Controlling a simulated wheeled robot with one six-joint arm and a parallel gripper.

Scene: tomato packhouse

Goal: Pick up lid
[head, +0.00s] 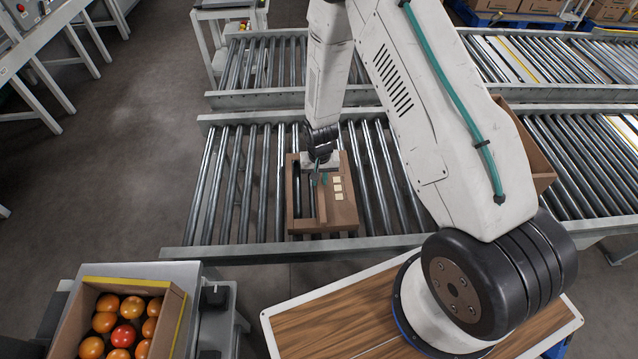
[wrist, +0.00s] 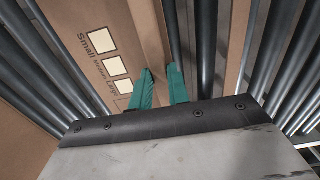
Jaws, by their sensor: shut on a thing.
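The lid (head: 346,213) is brown cardboard with several pale squares printed on it. It lies over the rollers of the near conveyor in the head view. In the wrist view the lid (wrist: 70,18) shows its size words, "Small" the clearest, beside the squares. My gripper (head: 318,181) reaches down from above at the lid's raised left edge. In the wrist view its teal fingers (wrist: 161,72) are shut on that cardboard edge, one on each side. Whether the lid's underside touches the rollers is hidden.
A cardboard strip (head: 292,198) runs left of the lid, with a gap between. Rollers (head: 225,190) are clear further left. An open box of tomatoes (head: 166,345) stands at the lower left. A wood-topped surface (head: 310,333) is in front. Another cardboard box (head: 541,165) is partly behind my arm.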

